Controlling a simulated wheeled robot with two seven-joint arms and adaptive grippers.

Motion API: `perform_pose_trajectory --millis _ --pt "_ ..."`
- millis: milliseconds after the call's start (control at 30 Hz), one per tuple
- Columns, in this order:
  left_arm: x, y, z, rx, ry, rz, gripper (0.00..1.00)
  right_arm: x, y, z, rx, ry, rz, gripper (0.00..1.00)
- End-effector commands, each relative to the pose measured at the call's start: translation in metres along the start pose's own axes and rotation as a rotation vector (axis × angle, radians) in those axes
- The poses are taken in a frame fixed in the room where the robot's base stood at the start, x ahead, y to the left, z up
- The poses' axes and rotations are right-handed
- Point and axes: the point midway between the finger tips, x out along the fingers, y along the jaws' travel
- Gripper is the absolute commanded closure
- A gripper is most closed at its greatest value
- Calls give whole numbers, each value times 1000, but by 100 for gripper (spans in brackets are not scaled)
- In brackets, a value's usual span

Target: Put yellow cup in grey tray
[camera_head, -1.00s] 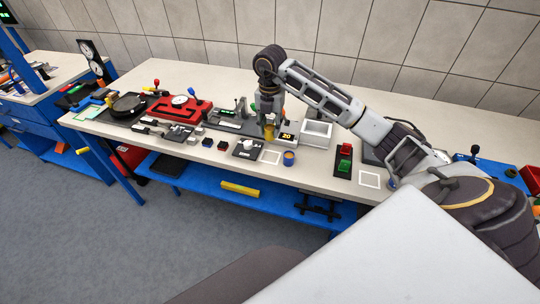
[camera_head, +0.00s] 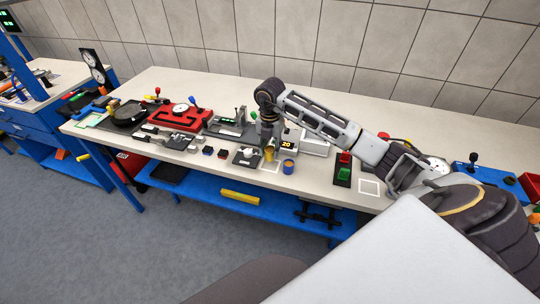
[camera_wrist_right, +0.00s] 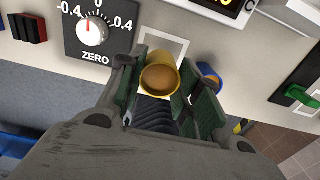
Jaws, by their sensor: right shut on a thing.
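The yellow cup (camera_head: 269,155) is between the fingers of my right gripper (camera_head: 268,147), over or near a white-outlined square on the bench. In the right wrist view the yellow cup (camera_wrist_right: 160,80) has its open mouth towards the camera, with the green-padded fingers of the right gripper (camera_wrist_right: 158,92) shut on its sides. Whether its base touches the bench I cannot tell. The pale grey tray (camera_head: 314,149) stands right of the cup, partly hidden behind my right arm. My left gripper is not in view.
A blue cup (camera_head: 288,167) stands just right of the yellow cup. A display reading 20 (camera_head: 287,144) is behind them. A dial box (camera_head: 247,157) is on the left, and a red and green button box (camera_head: 343,166) on the right.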

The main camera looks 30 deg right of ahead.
Motion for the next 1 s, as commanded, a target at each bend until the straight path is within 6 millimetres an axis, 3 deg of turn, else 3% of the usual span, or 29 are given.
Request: perform_pose_trajectory --millis 400,867,900,1000 --pt "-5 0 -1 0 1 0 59 35 0 0 0 1 -1 95" --pt "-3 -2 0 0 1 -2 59 40 0 0 0 0 0 95" --pt "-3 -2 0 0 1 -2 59 40 0 0 0 0 -1 65" --pt "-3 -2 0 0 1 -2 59 39 0 0 0 0 -1 52"
